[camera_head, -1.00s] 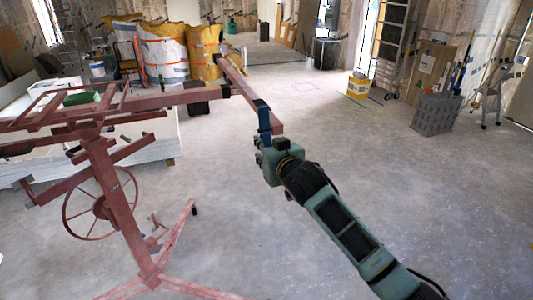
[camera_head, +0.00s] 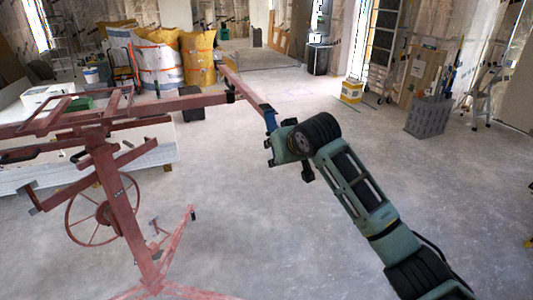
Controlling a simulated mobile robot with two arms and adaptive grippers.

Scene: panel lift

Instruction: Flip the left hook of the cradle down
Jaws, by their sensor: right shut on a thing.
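The red panel lift stands at the left, and its cradle (camera_head: 170,105) lies roughly level on top of the tilted post (camera_head: 123,215). A red crossbar (camera_head: 240,89) of the cradle runs from the back towards me, down to the right. My right gripper (camera_head: 268,117) is at the near end of this crossbar, its blue finger against the red end piece. It is shut on the hook there, which the gripper mostly hides, so I cannot tell which way the hook points. My left gripper is not in view.
A red spoked wheel (camera_head: 101,209) and a splayed leg (camera_head: 179,245) of the lift are at lower left. White boards (camera_head: 150,160) lie behind it. Yellow and white sacks (camera_head: 198,58) stand at the back. A grey crate (camera_head: 428,117) is at right. The middle floor is clear.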

